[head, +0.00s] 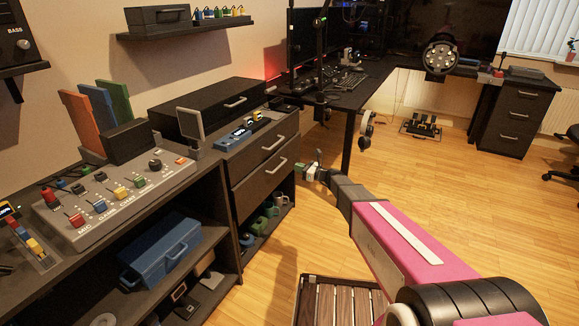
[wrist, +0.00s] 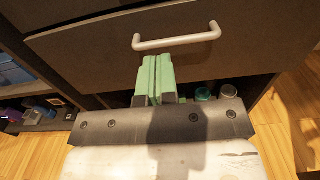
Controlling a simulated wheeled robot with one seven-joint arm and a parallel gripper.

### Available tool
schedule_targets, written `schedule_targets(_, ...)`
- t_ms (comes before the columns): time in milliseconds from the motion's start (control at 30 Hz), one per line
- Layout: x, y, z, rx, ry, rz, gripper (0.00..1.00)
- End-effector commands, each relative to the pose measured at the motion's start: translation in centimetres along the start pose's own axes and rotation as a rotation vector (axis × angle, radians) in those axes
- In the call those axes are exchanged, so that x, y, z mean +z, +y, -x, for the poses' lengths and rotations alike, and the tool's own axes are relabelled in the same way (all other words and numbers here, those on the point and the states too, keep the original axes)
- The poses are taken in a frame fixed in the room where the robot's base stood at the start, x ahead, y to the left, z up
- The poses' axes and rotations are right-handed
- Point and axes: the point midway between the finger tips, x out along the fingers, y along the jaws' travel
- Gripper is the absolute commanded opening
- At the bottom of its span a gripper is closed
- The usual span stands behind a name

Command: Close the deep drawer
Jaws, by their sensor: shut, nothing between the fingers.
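The deep drawer (head: 262,188) is the lower, taller of two drawer fronts in the dark cabinet. It looks close to flush in the head view, and I cannot tell whether a small gap remains. Its light bar handle (head: 277,166) also shows in the wrist view (wrist: 178,41). My gripper (head: 306,169) is just in front of the drawer's right part. In the wrist view its green fingers (wrist: 153,62) are together and empty. Their tips are just below the handle, against or very near the drawer front; contact is unclear.
The upper drawer (head: 262,152) looks shut. An open shelf with mugs (head: 270,208) lies below the deep drawer. A blue toolbox (head: 160,250) sits on the left shelf. A slatted wooden-topped item (head: 335,300) is on the floor near my arm.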

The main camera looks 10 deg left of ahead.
Motion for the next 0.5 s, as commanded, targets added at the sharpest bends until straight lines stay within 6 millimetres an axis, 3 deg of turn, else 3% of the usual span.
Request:
schedule_targets(167,0.0,0.1,1.5,0.000,0.000,0.000,0.00)
schedule_targets(267,0.1,1.6,1.7,0.002,0.000,-0.001,0.00)
schedule_targets(500,0.0,10.7,1.4,0.004,-0.002,-0.001,0.00)
